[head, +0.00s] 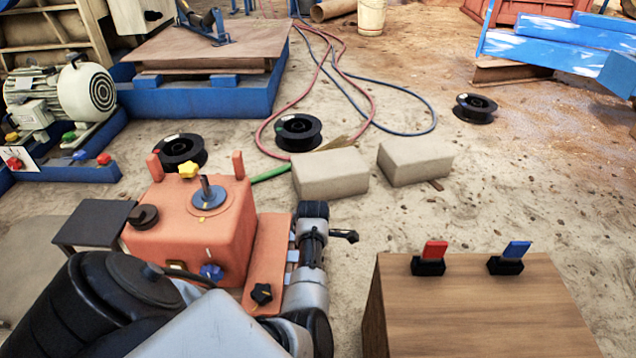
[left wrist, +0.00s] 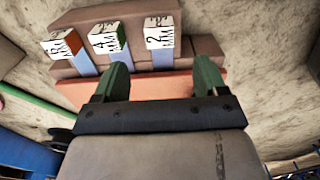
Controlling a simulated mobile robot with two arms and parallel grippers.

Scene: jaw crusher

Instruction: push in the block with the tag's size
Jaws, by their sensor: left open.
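The orange crusher body (head: 195,225) stands at the centre left in the head view. Three blue blocks with white size labels show in the left wrist view: a left block (left wrist: 84,63) with red on its label, a middle block (left wrist: 114,60) with green, and a right block (left wrist: 162,58). The middle label seems to read 4 MM and the right 2 MM; the left number is unclear. My left gripper (left wrist: 162,78) is open, its green-padded fingers apart and empty, facing the row. In the head view my arm partly covers this side. I cannot make out a separate tag.
A wooden box (head: 480,310) with a red switch (head: 432,256) and a blue switch (head: 512,256) stands at the right. Two concrete blocks (head: 330,175) (head: 415,160) lie behind the crusher. Black spools (head: 298,132) and hoses lie on the sandy ground.

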